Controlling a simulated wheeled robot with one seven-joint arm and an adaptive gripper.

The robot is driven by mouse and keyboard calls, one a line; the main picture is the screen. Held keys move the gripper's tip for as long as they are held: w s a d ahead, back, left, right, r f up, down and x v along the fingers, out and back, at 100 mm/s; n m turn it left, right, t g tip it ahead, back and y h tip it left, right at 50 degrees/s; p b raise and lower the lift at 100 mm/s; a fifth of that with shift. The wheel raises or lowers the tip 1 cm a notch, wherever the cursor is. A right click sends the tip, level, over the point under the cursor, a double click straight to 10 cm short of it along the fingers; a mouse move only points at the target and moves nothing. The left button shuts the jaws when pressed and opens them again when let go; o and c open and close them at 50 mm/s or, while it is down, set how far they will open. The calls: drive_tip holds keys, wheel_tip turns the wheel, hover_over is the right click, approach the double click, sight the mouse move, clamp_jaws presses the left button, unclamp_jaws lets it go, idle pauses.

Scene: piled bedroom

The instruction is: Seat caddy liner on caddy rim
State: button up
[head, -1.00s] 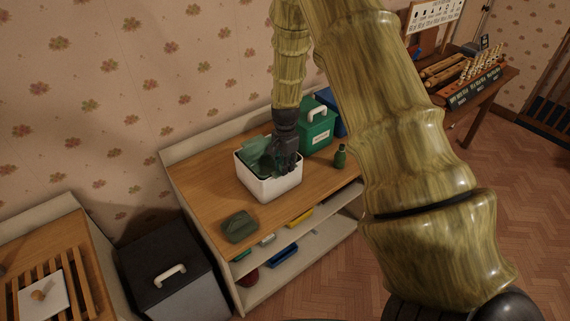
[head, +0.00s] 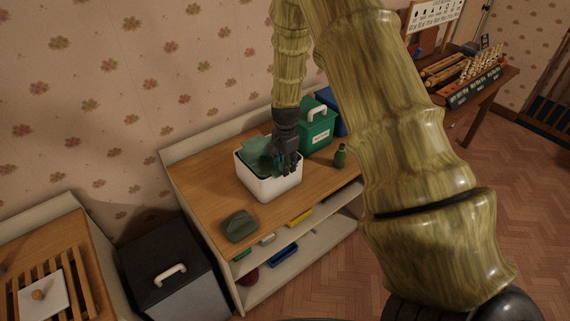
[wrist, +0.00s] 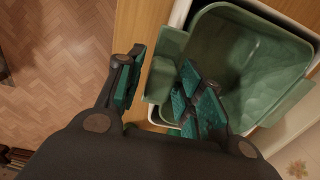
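The caddy (head: 272,187) is a white open box on the wooden desk top. The translucent green liner (head: 256,157) is inside it, tilted, with its far-left part standing above the rim. In the wrist view the liner (wrist: 242,62) is a green tub with a wide lip, beside the white caddy rim (wrist: 181,12). My gripper (head: 288,166) points down at the caddy's right side. In the wrist view my gripper (wrist: 163,66) has its fingers spread, with a strip of the liner's lip in the gap. Finger contact with the lip is unclear.
A green box with a white handle (head: 316,138) and a small green bottle (head: 341,155) stand right of the caddy. A dark green lump (head: 239,226) lies in front-left. A dark bin (head: 172,272) stands left of the desk. The flowered wall is close behind.

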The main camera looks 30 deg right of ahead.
drive_tip(key=shift+r+p, duration=1.1)
drive_tip(key=shift+r, duration=0.6)
drive_tip(key=o, duration=0.6)
drive_tip(key=shift+c, duration=0.2)
drive_tip(key=shift+c, duration=0.4)
drive_tip(key=c, duration=0.5)
